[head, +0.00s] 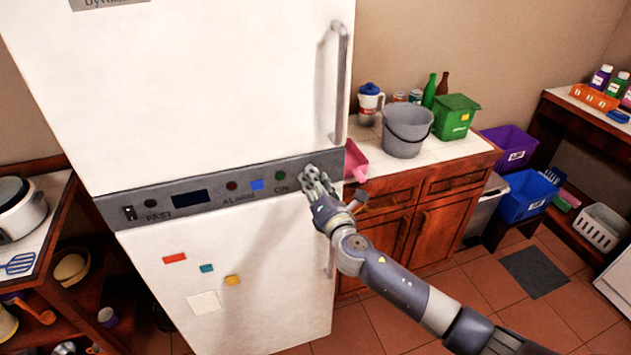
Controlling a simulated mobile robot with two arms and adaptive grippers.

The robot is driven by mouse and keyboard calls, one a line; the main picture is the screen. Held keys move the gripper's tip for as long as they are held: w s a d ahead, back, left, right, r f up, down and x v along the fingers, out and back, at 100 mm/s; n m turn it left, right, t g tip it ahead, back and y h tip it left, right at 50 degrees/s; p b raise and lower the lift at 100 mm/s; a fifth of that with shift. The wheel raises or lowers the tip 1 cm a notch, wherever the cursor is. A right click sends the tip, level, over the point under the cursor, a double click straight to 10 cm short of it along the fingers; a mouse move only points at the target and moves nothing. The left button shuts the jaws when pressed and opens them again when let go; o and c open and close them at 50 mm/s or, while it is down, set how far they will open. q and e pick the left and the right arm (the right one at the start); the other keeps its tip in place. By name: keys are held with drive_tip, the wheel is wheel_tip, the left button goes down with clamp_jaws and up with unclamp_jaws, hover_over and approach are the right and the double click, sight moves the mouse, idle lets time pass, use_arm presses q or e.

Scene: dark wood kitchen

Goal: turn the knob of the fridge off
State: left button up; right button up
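The white fridge (180,90) stands at the left and middle, with a dark grey control panel (215,196) across it. The panel carries a switch, a dark display, small round lights and the labels FAST, ALARM and ON. My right gripper (313,174) is at the right end of the panel, just right of the ON label. The knob is not clearly visible; my gripper covers that part of the panel. I cannot tell whether the fingers are closed on it or only touch it. My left gripper is not in view.
A long handle (341,85) stands out from the upper door, above my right gripper. A counter (440,152) to the right holds a grey bucket (407,131) and a green box (455,117). Blue and purple bins stand further right. The tiled floor (450,280) in front is mostly clear.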

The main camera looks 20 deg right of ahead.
drive_tip(key=shift+o, duration=1.1)
drive_tip(key=s, duration=1.2)
drive_tip(key=shift+d, duration=0.2)
drive_tip(key=s+d+f+m+g+h+b, duration=0.1)
drive_tip(key=d+f+m+g, duration=0.2)
drive_tip(key=f, duration=1)
drive_tip(key=s+d+f+m+g+b, duration=0.2)
drive_tip(key=f+m, duration=0.2)
drive_tip(key=f, duration=0.9)
drive_tip(key=s+d+f+m+g+b, duration=0.1)
drive_tip(key=s+f+m+g, duration=0.15)
drive_tip(key=s+f, duration=0.4)
drive_tip(key=s+d+f+m+g+b, duration=0.1)
drive_tip(key=s+f+m+g, duration=0.15)
drive_tip(key=f, duration=0.75)
drive_tip(key=s+f+m+g+b, duration=0.2)
drive_tip(key=s+f+m+g, duration=0.35)
drive_tip(key=s+f, duration=1.25)
drive_tip(key=s+a+f+m, duration=0.1)
drive_tip(key=s+m, duration=0.1)
drive_tip(key=s, duration=0.4)
drive_tip(key=s+a+f+m+g+b, duration=0.1)
drive_tip(key=s+f+m, duration=0.1)
drive_tip(key=s, duration=0.4)
drive_tip(key=s+a+f+m, duration=0.1)
drive_tip(key=s+f+m, duration=0.1)
drive_tip(key=s, duration=0.4)
drive_tip(key=shift+s+a+f+m, duration=0.15)
drive_tip(key=shift+s+a+m, duration=0.2)
drive_tip(key=shift+m, duration=0.5)
